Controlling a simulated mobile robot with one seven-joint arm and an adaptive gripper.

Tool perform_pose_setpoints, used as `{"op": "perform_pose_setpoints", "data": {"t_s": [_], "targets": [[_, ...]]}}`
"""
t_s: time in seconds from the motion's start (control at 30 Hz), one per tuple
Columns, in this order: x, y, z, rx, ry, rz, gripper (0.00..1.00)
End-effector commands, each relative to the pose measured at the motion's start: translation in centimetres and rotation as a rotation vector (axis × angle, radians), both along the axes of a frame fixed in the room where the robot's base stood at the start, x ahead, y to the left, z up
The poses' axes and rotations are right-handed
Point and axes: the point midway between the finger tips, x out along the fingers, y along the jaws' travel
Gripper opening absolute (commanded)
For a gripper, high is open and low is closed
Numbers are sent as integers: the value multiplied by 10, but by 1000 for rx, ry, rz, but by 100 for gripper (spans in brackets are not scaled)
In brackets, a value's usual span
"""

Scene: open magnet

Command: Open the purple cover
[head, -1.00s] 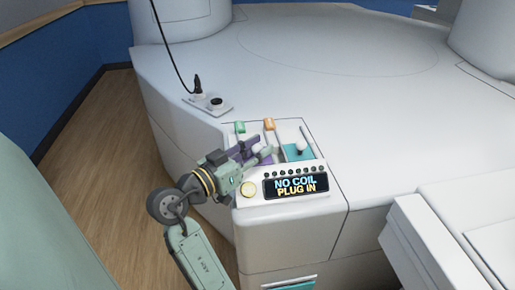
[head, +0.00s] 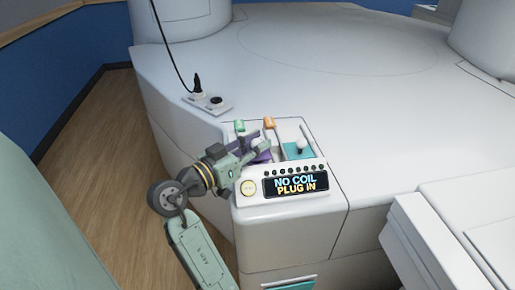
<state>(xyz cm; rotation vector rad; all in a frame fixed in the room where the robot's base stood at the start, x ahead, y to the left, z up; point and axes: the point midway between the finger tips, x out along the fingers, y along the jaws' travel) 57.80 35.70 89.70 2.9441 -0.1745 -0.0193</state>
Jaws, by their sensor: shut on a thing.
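The purple cover (head: 263,155) is on the control panel at the corner of the white magnet housing, left of the teal patch. My gripper (head: 262,144) reaches in from the lower left and is shut on the purple cover. The fingers and wrist hide much of the cover, so I cannot tell how far it is tilted.
A green knob (head: 239,126) and an orange knob (head: 269,122) stand behind the gripper. A white ball-topped lever (head: 301,146) stands on the teal patch (head: 298,152). In front are a display (head: 296,186) reading "NO COIL PLUG IN" and a round cream button (head: 248,188). A socket plate (head: 207,104) lies behind.

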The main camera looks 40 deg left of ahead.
Motion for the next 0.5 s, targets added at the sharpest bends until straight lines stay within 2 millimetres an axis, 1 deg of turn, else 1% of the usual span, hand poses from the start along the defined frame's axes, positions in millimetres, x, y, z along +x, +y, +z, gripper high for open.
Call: {"op": "perform_pose_setpoints", "data": {"t_s": [0.03,0.1,0.23,0.33,0.5], "targets": [[8,9,-1,1,-4,1,0],[17,20,-1,0,-5,1,0],[30,35,0,-1,-5,2,0],[34,40,1,0,-4,3,0],[34,41,1,0,-3,3,0]]}}
